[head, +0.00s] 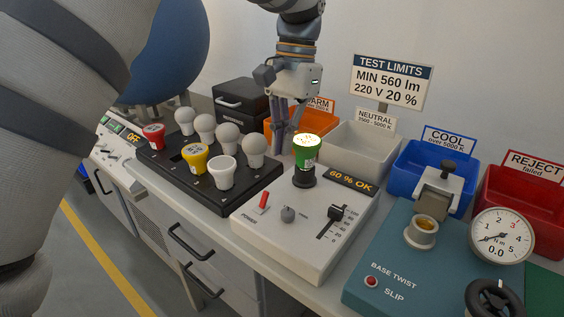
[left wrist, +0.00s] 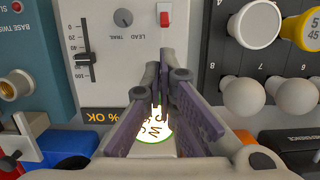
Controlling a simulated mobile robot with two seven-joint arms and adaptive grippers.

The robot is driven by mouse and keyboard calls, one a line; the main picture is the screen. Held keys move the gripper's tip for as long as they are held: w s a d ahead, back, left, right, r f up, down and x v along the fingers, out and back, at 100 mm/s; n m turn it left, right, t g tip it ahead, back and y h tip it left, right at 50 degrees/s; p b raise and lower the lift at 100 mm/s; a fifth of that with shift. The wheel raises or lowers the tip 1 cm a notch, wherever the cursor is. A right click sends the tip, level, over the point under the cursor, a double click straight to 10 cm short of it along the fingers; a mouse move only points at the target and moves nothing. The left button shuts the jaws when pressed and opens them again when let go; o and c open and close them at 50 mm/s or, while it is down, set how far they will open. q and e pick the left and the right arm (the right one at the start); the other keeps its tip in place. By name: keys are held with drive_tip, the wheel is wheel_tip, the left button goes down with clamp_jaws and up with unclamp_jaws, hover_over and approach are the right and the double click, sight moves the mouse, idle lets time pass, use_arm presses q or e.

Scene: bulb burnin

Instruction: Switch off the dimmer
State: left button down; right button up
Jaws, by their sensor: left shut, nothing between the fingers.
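The dimmer (head: 290,247) is a white box on the bench with a red power switch (head: 263,200), a grey round knob (head: 288,214) and a black slider (head: 337,212) a little above mid-scale. Its display (head: 351,181) reads "60 % OK". A bulb with a green collar (head: 307,152) stands upright in its black socket and glows. My left gripper (head: 283,150) is shut and empty, close beside the bulb at its far left. In the left wrist view the fingers (left wrist: 160,80) partly cover the glowing bulb (left wrist: 155,132); the red switch (left wrist: 165,15) lies beyond the fingertips. My right gripper is out of view.
A black rack (head: 180,180) with several bulbs stands left of the dimmer. A teal base-twist tester (head: 400,265) with a gauge (head: 501,236) is at the right. White (head: 362,150), blue (head: 425,180) and red (head: 530,205) bins line the back. Room above the dimmer's front is clear.

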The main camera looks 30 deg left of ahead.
sight(278, 198)
use_arm(q)
drive_tip(key=f, duration=0.3)
drive_tip(key=s+f, duration=0.1)
drive_tip(key=f, duration=0.4)
drive_tip(key=shift+s+a+f, duration=0.1)
drive_tip(key=shift+s+f, duration=0.2)
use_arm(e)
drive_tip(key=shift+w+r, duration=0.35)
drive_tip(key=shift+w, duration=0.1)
use_arm(q)
drive_tip(key=shift+w, duration=0.15)
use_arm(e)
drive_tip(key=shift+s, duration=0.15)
